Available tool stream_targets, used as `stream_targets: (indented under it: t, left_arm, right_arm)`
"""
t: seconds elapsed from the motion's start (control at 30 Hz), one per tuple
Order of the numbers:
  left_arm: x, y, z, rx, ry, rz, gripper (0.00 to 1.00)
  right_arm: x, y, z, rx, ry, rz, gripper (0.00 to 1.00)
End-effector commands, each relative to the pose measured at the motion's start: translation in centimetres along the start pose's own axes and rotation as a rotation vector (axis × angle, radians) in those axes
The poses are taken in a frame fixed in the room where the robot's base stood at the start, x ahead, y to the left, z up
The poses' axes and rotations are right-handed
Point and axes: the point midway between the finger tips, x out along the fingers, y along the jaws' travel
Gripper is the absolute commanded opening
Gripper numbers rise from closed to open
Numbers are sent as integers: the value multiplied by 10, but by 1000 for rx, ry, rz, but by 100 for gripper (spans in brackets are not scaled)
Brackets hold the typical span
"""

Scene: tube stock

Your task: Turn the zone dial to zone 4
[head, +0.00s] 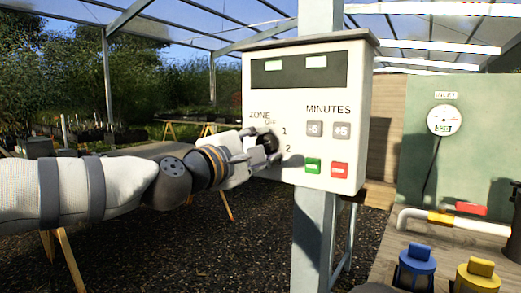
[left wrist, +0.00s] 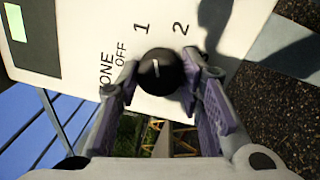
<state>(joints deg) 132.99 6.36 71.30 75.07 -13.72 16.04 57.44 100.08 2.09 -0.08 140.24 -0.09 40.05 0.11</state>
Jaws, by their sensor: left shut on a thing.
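The zone dial (head: 270,143) is a round black knob on the lower left of the white control box (head: 345,60). My left gripper (head: 262,147) comes in from the left and has its fingers around the knob. In the left wrist view the dial (left wrist: 160,78) sits between the two fingertips of the gripper (left wrist: 161,76), shut on it. A short white mark shows on the knob; I cannot tell exactly which label it points to. OFF, 1 and 2 can be read around it; labels 3 and 4 are not visible. My right gripper is not in view.
Right of the dial are grey -5 and +5 buttons (head: 328,130), a green button (head: 313,166) and a red button (head: 339,170). A grey post (head: 314,235) carries the box. Blue (head: 417,262) and yellow (head: 480,275) valves and a gauge (head: 446,120) are at the right.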

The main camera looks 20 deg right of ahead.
Motion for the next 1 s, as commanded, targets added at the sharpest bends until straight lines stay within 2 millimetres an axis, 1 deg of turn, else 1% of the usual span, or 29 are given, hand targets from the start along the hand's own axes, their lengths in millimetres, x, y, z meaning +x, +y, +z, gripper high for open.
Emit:
stream_targets:
  t: [0.03, 1.0]
  left_arm:
    - [0, -3, -2, 41, -2, -3, 6]
    - [0, -1, -3, 962, -49, 6, 6]
  right_arm:
    - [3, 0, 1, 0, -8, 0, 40]
    - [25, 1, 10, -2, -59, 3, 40]
